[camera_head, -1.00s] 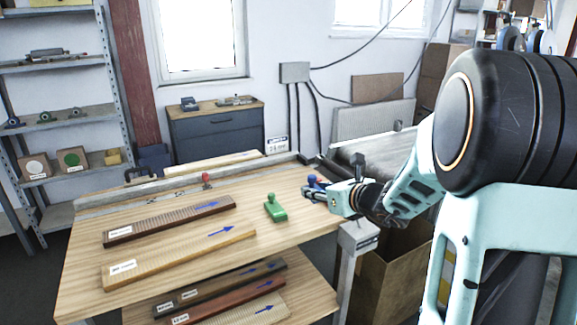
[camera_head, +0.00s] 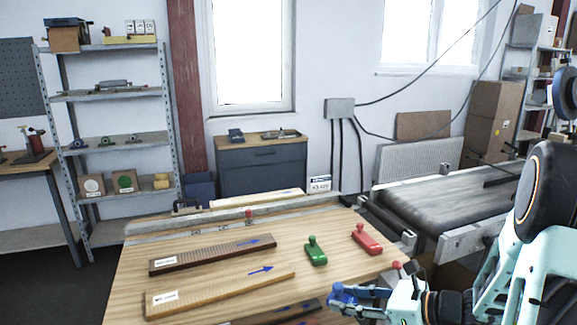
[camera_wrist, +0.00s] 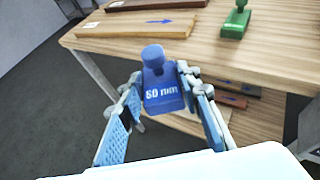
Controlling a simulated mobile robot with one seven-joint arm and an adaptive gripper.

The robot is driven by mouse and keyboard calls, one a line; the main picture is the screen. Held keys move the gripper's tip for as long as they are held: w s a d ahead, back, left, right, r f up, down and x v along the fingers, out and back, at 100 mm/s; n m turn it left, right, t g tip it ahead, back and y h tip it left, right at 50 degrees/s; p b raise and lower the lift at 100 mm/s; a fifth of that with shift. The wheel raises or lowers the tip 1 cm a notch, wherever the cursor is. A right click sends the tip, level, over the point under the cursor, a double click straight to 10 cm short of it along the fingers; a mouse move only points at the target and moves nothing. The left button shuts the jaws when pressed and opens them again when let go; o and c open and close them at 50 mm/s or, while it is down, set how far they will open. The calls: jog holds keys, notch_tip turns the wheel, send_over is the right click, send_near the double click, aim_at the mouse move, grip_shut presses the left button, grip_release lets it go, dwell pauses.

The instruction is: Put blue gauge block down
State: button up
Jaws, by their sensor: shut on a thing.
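My gripper (camera_head: 350,298) is shut on the blue gauge block (camera_head: 341,293), near the front right edge of the wooden table. A green block (camera_head: 315,252) and a red block (camera_head: 367,240) with knobs stand on the table. The green one also shows in the wrist view (camera_wrist: 235,20).
The tabletop (camera_head: 225,225) also carries a dark board (camera_head: 212,255) and a lighter board (camera_head: 220,295), both with blue arrows. More boards lie on a shelf below. A conveyor (camera_head: 450,208) stands at the right. Bare wood surrounds the green and red blocks.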

aim_at(340, 286)
notch_tip(340, 286, up, 4)
jog(key=p, duration=0.5)
jog(key=shift+f, duration=0.15)
jog(key=r+p, duration=0.1)
jog(key=p, duration=0.3)
jog(key=shift+r, duration=0.3)
jog(key=shift+f, duration=0.1)
